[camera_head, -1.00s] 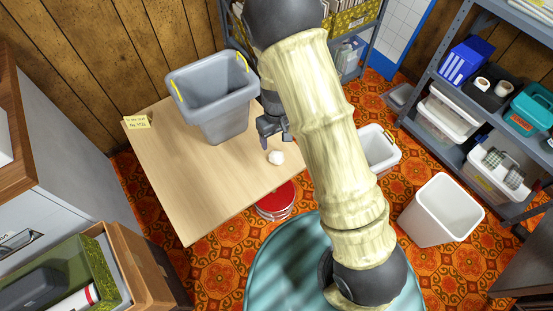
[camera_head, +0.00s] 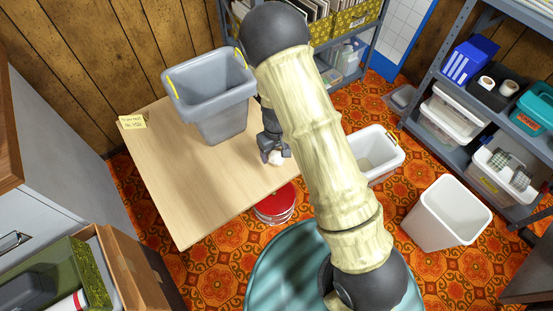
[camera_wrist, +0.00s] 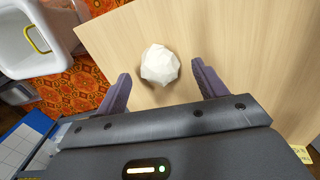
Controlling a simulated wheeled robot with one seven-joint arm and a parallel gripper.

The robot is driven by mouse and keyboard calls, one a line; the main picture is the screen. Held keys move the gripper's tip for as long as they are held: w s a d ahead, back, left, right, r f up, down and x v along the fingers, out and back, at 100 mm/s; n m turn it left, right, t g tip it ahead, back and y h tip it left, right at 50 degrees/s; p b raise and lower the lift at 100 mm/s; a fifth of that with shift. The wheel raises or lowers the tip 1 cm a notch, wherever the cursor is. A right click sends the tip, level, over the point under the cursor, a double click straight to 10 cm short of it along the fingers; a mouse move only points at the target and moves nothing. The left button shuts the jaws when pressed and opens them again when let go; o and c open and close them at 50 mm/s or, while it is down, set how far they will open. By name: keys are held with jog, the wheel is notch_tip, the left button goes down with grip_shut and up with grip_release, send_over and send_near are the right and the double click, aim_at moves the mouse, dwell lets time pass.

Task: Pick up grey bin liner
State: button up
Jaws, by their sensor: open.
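The grey bin liner (camera_head: 215,88), a tall open tub with yellow handles, stands upright on the wooden table (camera_head: 190,200). A small whitish crumpled ball (camera_wrist: 160,65) lies on the table to its right and nearer me. My gripper (camera_head: 275,155) is at this ball, beside the grey liner and apart from it. In the wrist view my gripper (camera_wrist: 161,74) is open, its two fingers spread on either side of the ball, with nothing gripped. The grey liner is out of the wrist view. My arm hides part of the table's right side.
A white bin (camera_head: 375,155) with yellow handles and a taller white bin (camera_head: 446,214) stand on the patterned floor. A red-topped stool (camera_head: 275,202) is by the table's front edge. A yellow note (camera_head: 132,121) lies at the table's left corner. The table's front left is clear.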

notch_tip(320, 180, down, 3)
jog(key=shift+r+b, duration=0.1)
jog(key=shift+b, duration=0.25)
jog(key=shift+c, duration=0.2)
jog(key=c, duration=1)
